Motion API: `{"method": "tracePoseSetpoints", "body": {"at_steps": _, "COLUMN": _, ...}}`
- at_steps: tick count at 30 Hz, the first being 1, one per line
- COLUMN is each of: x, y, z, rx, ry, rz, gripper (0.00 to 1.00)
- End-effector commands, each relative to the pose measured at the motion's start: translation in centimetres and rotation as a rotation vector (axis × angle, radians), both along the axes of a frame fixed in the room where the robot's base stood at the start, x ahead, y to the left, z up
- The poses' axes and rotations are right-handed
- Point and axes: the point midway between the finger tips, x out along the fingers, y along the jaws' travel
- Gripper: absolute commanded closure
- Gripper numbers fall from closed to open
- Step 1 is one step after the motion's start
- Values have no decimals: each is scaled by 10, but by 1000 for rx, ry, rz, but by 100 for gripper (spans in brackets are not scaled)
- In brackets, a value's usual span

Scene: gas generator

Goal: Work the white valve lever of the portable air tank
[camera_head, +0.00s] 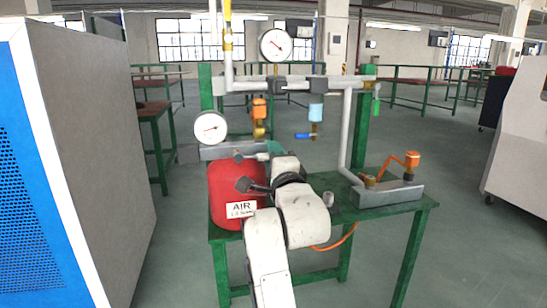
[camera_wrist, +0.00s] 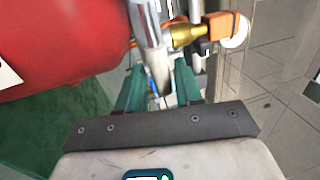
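The red air tank (camera_head: 221,187), with a white AIR label, stands on the left side of the green table. It also fills the upper left of the wrist view (camera_wrist: 60,40). My gripper, with teal fingers (camera_wrist: 158,92), is beside the tank's top; in the head view my arm partly hides it. The fingers are apart. A light grey-white rod (camera_wrist: 148,35), which looks like the valve lever, reaches down toward the gap between them. I cannot tell whether either finger touches it. A brass fitting (camera_wrist: 187,35) with an orange part is just right of the rod.
The green table (camera_head: 385,212) carries a pipe frame with two round gauges (camera_head: 274,45) and an orange-handled valve (camera_head: 408,160) at right. An orange hose (camera_head: 335,240) hangs at its front. A grey-and-blue cabinet (camera_head: 95,140) stands close at left. Floor is clear right of the table.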

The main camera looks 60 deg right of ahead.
Motion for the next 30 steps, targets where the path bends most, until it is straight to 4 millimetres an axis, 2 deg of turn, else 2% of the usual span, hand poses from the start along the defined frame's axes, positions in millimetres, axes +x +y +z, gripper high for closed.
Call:
{"method": "tracePoseSetpoints", "body": {"at_steps": 11, "x": -2, "y": 4, "z": 0, "rx": -2, "ry": 0, "rz": 2, "gripper": 59}}
{"method": "tracePoseSetpoints", "body": {"at_steps": 16, "x": -15, "y": 20, "z": -4, "rx": -5, "ry": 2, "rz": 3, "gripper": 59}}
{"method": "tracePoseSetpoints", "body": {"at_steps": 24, "x": -47, "y": 56, "z": -15, "rx": -4, "ry": 3, "rz": 3, "gripper": 59}}
{"method": "tracePoseSetpoints", "body": {"at_steps": 30, "x": -64, "y": 74, "z": -20, "rx": -3, "ry": 2, "rz": 1, "gripper": 59}}
